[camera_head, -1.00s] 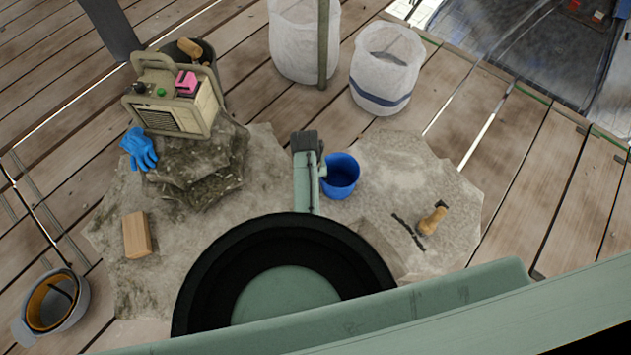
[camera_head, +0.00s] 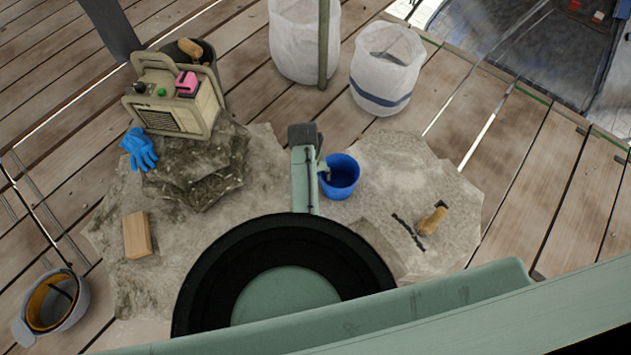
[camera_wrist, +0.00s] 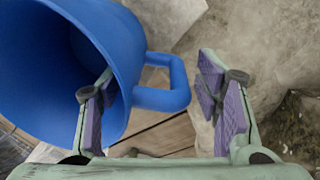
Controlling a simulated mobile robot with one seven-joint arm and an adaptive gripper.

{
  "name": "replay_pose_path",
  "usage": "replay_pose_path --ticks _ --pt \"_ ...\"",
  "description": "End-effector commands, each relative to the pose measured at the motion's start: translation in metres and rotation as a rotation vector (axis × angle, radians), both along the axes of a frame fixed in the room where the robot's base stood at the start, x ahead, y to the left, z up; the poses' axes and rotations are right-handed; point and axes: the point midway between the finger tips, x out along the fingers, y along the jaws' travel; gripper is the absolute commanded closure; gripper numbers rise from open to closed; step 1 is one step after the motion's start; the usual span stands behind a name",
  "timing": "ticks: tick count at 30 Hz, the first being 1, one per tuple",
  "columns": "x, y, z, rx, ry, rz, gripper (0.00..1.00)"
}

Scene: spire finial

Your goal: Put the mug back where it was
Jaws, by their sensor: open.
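The blue mug (camera_head: 341,178) appears upright on the pale stone slab, just right of my arm's end in the head view. In the wrist view the mug (camera_wrist: 60,60) fills the left side, its open mouth facing left and its handle (camera_wrist: 172,90) pointing right. My gripper (camera_wrist: 158,75) is open, with the handle between its two purple-padded fingers. The left finger overlaps the mug's wall by the mouth; the right finger is clear of the handle. In the head view my gripper (camera_head: 322,168) is partly hidden by my arm.
A beige box-shaped device (camera_head: 175,105) sits on a raised rock at left, with a blue glove (camera_head: 138,149) beside it. A wooden block (camera_head: 137,235) and a wooden-handled tool (camera_head: 433,221) lie on the slab. White bags (camera_head: 385,75) stand behind. The slab right of the mug is fairly clear.

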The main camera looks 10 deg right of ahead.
Motion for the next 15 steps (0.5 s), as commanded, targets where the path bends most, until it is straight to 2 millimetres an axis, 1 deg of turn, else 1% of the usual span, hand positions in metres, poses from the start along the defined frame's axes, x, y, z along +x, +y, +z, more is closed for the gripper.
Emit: replay_pose_path --ticks 1,3,9,12,15 --pt "0.002 0.001 0.013 -0.001 -0.005 0.001 0.42" --pt "0.001 0.003 0.028 -0.001 -0.005 0.001 0.42" --pt "0.001 0.007 0.066 -0.001 -0.004 0.0 0.42" --pt "0.001 0.008 0.077 -0.001 -0.003 0.0 0.42" --pt "0.0 0.009 0.084 0.0 -0.001 -0.001 0.42"
